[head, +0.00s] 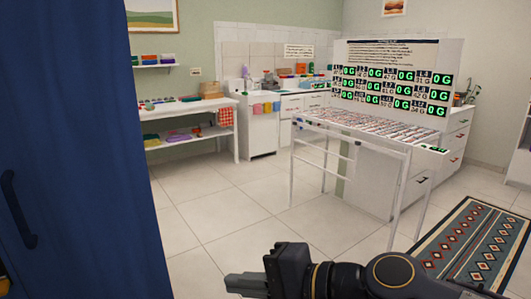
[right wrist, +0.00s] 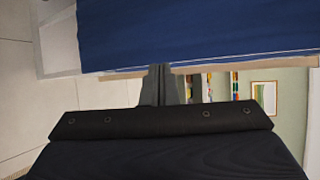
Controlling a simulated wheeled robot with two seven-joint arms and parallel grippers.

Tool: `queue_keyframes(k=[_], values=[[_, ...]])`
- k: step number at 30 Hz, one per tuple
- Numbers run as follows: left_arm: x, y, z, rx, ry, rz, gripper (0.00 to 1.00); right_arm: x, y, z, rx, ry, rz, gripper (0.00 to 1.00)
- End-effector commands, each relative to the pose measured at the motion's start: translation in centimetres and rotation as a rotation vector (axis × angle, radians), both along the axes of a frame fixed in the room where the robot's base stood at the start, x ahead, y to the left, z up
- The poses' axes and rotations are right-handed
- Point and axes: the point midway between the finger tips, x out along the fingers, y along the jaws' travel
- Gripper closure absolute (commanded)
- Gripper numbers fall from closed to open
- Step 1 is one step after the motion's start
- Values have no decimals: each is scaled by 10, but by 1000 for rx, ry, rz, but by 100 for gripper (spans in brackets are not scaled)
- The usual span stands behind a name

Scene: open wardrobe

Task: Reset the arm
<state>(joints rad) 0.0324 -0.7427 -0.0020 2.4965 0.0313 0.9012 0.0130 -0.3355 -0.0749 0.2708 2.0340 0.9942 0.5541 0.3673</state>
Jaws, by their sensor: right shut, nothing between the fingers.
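My right arm comes in from the lower right of the head view. Its gripper (head: 245,284) points left, over the tiled floor, and is shut and empty. In the right wrist view the two grey fingers (right wrist: 160,84) are together with nothing between them. A blue wardrobe panel (head: 85,150) with a dark handle (head: 18,210) fills the left of the head view, apart from the gripper there. Blue panel (right wrist: 200,30) also fills the top of the right wrist view, beyond the fingertips. My left gripper is not in view.
A white rack table (head: 375,135) with a board of green displays (head: 395,85) stands at centre right. A patterned rug (head: 475,245) lies at the lower right. A white shelf table (head: 185,108) and a counter are at the back. The tiled floor (head: 225,215) between is clear.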

Motion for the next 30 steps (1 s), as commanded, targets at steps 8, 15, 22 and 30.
queue_keyframes(k=[8, 15, 22, 30], values=[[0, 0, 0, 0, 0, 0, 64, -36, -156, -99, -535, -282, -27, 100], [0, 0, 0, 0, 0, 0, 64, -78, -227, -156, -823, -308, 4, 100], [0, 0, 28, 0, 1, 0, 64, -106, -260, -157, -976, -293, 42, 100], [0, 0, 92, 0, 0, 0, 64, -105, -259, -93, -972, -295, 41, 100]])
